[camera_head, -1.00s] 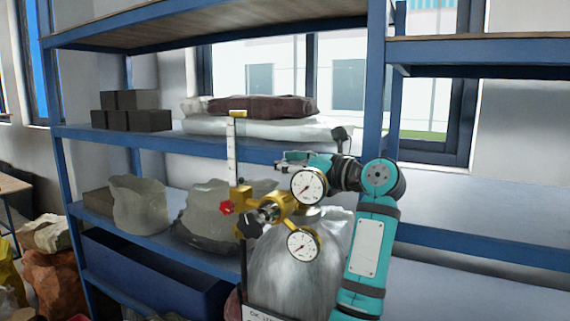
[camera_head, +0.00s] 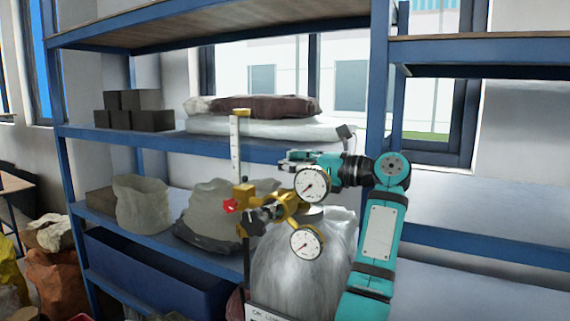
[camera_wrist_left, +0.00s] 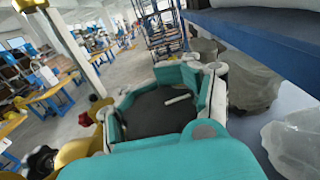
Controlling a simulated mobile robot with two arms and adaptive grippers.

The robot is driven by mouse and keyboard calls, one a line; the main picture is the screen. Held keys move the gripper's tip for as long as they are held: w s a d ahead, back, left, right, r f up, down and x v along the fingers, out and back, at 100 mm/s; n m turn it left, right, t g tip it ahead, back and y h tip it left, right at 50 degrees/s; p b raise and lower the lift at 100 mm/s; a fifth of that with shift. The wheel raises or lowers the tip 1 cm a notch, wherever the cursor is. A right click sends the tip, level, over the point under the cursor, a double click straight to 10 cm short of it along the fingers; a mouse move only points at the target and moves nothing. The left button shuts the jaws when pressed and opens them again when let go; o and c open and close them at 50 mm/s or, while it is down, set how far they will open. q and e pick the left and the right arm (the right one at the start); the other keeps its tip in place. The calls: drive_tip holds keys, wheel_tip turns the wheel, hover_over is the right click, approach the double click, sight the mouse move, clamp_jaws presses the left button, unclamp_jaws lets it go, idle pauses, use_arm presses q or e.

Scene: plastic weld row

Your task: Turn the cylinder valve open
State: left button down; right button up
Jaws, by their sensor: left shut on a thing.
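The grey gas cylinder (camera_head: 305,275) stands in front of the shelves in the head view. A brass regulator (camera_head: 245,195) with a red knob (camera_head: 231,206), a black knob (camera_head: 257,221) and two white dial gauges (camera_head: 312,185) sits at its top. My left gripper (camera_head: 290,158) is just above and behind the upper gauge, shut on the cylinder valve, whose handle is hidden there. In the left wrist view, the teal fingers of my left gripper (camera_wrist_left: 158,105) surround a dark area; I cannot make out the handle. My right gripper is not in view.
A blue shelf rack (camera_head: 150,140) with sacks (camera_head: 250,107) and dark blocks (camera_head: 132,110) stands close behind the cylinder. More sacks (camera_head: 55,265) lie at the lower left.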

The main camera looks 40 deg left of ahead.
use_arm(q)
drive_tip(key=n+g, duration=0.1)
drive_tip(key=n+g+h, duration=0.1)
drive_tip(key=n+g+h+p, duration=0.1)
drive_tip(key=g, duration=0.1)
drive_tip(key=shift+s+d, duration=0.35)
drive_tip(key=shift+s+d+n+g+h+p, duration=0.1)
drive_tip(key=shift+s+n+g+h+p, duration=0.1)
drive_tip(key=shift+n+g+h+p, duration=0.3)
drive_tip(key=shift+s+d+n+g+h+p, duration=0.1)
drive_tip(key=shift+s+n+g+h+p, duration=0.05)
drive_tip(key=shift+n+g+h, duration=0.55)
drive_tip(key=shift+f, duration=0.1)
drive_tip(key=c, duration=1.4)
unclamp_jaws()
drive_tip(key=shift+d, duration=0.1)
drive_tip(key=shift+c, duration=0.2)
drive_tip(key=o, duration=0.5)
drive_tip(key=shift+w+d, duration=0.2)
drive_tip(key=shift+w, duration=0.1)
drive_tip(key=shift+c, duration=0.2)
drive_tip(key=o, duration=0.3)
drive_tip(key=shift+s+a+r, duration=0.2)
wheel_tip(320, 180, up, 10)
drive_tip(key=shift+f, duration=0.1)
